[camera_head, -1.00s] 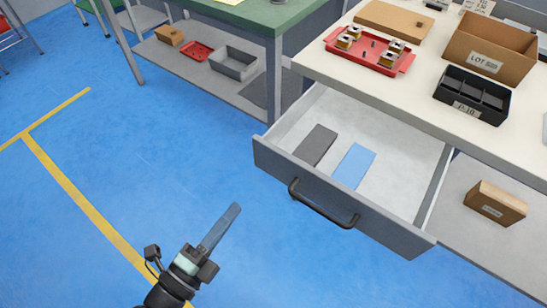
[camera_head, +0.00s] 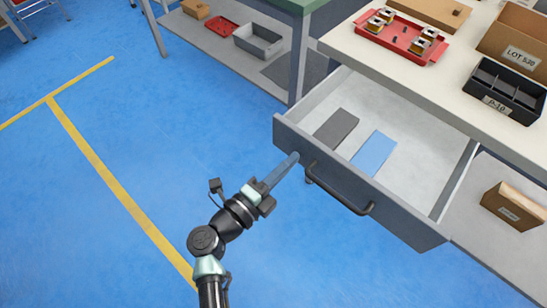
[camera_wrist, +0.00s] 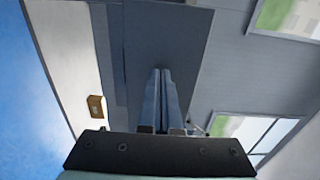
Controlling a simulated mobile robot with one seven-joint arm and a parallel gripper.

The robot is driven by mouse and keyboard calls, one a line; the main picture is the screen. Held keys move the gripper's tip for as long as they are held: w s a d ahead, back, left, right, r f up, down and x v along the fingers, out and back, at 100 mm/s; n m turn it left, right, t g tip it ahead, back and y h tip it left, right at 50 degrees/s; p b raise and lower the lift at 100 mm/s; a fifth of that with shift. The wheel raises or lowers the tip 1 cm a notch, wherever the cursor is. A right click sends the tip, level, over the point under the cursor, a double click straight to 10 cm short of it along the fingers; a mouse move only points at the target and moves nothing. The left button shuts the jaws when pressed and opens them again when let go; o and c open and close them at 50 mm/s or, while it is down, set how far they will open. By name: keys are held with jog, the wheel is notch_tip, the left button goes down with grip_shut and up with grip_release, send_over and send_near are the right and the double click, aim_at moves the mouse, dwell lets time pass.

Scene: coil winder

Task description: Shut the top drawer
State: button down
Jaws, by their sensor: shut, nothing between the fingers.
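The top drawer (camera_head: 405,222) is grey and stands pulled well out from under the white worktop. Its dark bar handle (camera_head: 341,194) runs along the front. Inside lie a dark grey flat block (camera_head: 336,130) and a blue one (camera_head: 374,153). My gripper (camera_head: 295,157) is shut and empty, its fingertips at the drawer front, left of the handle. I cannot tell whether they touch it. In the wrist view the shut fingers (camera_wrist: 160,72) point at a dark grey panel (camera_wrist: 165,30), seemingly the drawer front; the handle is not clear there.
On the worktop (camera_head: 440,90) are a red tray (camera_head: 375,40) with several coils, a black divided bin (camera_head: 505,90) and a cardboard box (camera_head: 520,35). A small carton (camera_head: 515,205) sits on the shelf below right. The blue floor before the drawer is clear.

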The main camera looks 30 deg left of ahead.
jog(key=shift+w+d, duration=0.1)
jog(key=shift+w, duration=0.3)
jog(key=shift+w, duration=0.15)
